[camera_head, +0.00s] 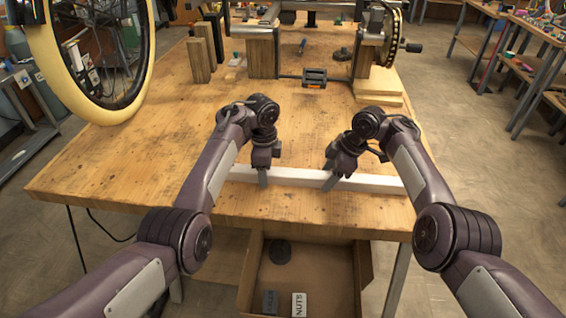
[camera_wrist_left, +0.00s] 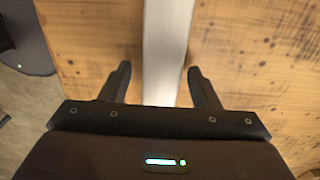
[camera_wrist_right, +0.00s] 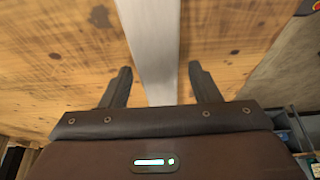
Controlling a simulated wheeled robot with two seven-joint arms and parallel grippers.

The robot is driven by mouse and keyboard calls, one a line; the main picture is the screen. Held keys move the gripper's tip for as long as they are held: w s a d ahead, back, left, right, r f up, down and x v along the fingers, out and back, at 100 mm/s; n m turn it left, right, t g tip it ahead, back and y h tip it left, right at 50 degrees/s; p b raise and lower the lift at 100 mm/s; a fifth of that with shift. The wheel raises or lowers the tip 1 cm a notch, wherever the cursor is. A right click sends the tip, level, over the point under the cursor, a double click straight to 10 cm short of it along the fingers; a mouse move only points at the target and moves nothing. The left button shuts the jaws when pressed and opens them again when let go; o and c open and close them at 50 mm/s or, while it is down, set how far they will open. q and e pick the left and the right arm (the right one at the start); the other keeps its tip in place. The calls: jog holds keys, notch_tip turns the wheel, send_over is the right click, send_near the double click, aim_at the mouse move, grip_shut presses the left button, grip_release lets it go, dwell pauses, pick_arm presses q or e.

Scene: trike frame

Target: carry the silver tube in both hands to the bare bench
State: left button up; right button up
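The silver tube (camera_head: 296,174), a long pale square bar, lies across the wooden workbench (camera_head: 130,165) near its front edge. My left gripper (camera_head: 262,181) is over the tube's left part; in the left wrist view the tube (camera_wrist_left: 168,40) runs between its two spread fingers (camera_wrist_left: 160,70). My right gripper (camera_head: 329,183) is over the tube further right; in the right wrist view the tube (camera_wrist_right: 150,35) passes between its open fingers (camera_wrist_right: 158,70). Gaps show beside the tube, so neither gripper is closed on it. I cannot tell which bench is the bare one.
A yellow-tyred wheel (camera_head: 50,60) stands at the left. Wooden blocks (camera_head: 198,60), a pedal (camera_head: 314,77) and a geared hub assembly (camera_head: 380,35) are at the back. An open drawer (camera_head: 315,275) hangs below the front edge. Cluttered benches (camera_head: 535,75) stand at the right.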

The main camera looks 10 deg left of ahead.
pick_arm(q)
jog(key=shift+r, duration=0.1)
jog(key=shift+w+r, duration=0.1)
jog(key=shift+r, duration=0.25)
pick_arm(e)
jog(key=shift+d+r, duration=0.1)
jog(key=shift+r, duration=0.2)
pick_arm(q)
notch_tip(320, 180, up, 11)
pick_arm(e)
jog(key=v, duration=1.1)
jog(key=shift+r, duration=0.15)
jog(key=shift+d, duration=0.15)
